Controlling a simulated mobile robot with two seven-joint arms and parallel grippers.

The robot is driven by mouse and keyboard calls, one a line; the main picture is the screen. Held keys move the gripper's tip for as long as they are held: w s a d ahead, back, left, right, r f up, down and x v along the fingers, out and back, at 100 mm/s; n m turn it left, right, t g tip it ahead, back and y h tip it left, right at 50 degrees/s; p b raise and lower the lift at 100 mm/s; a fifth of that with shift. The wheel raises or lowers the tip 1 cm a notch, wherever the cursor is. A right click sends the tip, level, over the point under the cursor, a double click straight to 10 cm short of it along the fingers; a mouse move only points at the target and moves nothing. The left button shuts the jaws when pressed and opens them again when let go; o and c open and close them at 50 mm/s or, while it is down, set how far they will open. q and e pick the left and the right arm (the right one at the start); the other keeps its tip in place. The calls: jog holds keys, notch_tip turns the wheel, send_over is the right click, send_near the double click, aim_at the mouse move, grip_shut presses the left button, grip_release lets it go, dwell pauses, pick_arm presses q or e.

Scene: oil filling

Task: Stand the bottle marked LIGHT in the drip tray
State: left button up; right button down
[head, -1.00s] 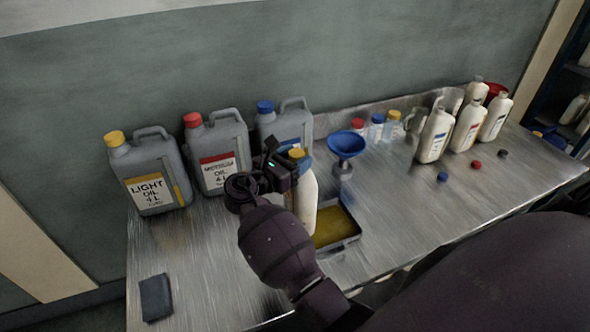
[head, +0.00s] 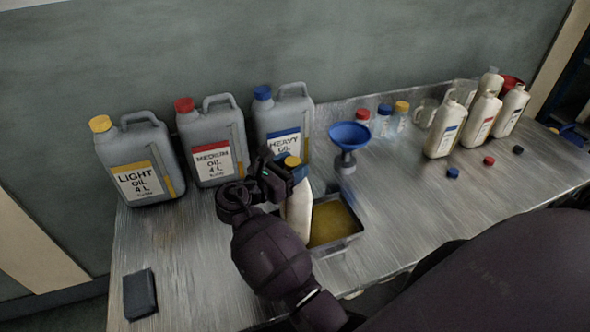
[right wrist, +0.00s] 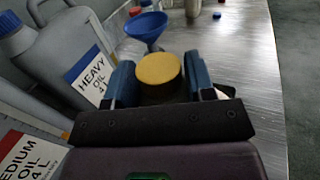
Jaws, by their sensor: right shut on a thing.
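My right gripper (head: 277,178) is shut on a white bottle (head: 299,212) with a yellow cap (head: 291,161). The bottle is upright, at the left part of the drip tray (head: 340,243), a dark shallow tray with a yellow inside. I cannot tell whether its base rests in the tray or hangs above it. The bottle's label is not visible. In the right wrist view, the yellow cap (right wrist: 159,68) lies between the blue fingers. My left gripper is not in view.
Oil canisters LIGHT (head: 140,170), MEDIUM (head: 212,145) and HEAVY (head: 284,125) line the wall. A blue funnel (head: 349,137) stands behind the tray. White bottles (head: 446,128) and loose caps (head: 453,173) are at the right. A dark cloth-like block (head: 140,294) lies front left.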

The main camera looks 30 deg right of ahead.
jog(key=shift+f, duration=0.1)
jog(key=shift+a, duration=0.1)
jog(key=shift+c, duration=2.1)
grip_release()
